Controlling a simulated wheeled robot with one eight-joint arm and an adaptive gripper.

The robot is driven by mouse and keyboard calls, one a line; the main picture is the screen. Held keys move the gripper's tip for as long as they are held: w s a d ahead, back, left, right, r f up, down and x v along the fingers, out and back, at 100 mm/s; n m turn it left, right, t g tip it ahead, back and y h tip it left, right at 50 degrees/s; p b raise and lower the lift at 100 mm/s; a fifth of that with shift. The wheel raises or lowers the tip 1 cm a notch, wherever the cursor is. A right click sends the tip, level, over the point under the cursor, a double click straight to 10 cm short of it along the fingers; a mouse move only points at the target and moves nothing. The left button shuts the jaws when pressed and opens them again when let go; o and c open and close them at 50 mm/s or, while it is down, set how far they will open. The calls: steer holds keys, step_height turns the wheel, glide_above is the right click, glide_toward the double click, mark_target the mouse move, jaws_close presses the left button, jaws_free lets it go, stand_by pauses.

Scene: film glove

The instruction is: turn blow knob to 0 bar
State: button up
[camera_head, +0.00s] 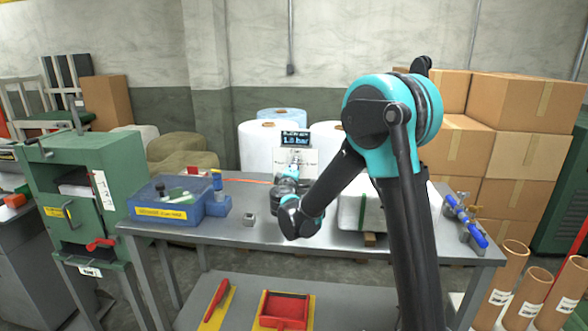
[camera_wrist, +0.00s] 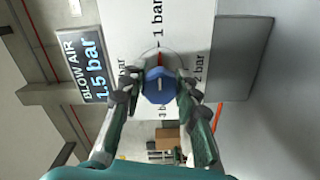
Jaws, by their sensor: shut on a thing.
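The blue blow knob (camera_wrist: 159,86) sits on a white panel (camera_wrist: 187,22) in the wrist view, with a white line on its face. A red mark shows just above it. Printed labels around it read "1 bar" at the top and "2 bar" at the right; the left and lower labels are partly covered by my fingers. My gripper (camera_wrist: 158,88) is shut on the knob, one finger at each side. The "BLOW AIR" display (camera_wrist: 89,65) reads 1.5 bar. In the head view, my gripper (camera_head: 294,172) is at the panel below the display (camera_head: 296,140); the knob is hard to make out there.
The panel stands at the back of a grey table (camera_head: 240,236). White rolls (camera_head: 258,150) stand behind, and cardboard boxes (camera_head: 525,110) are stacked at the right.

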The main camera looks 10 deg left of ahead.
steer(key=n, duration=0.4)
steer(key=shift+n, duration=0.3)
steer(key=n, duration=0.4)
steer(key=shift+n, duration=0.3)
steer(key=n, duration=0.4)
steer(key=shift+n, duration=2.5)
steer(key=o, duration=1.2)
steer(key=shift+s, duration=0.1)
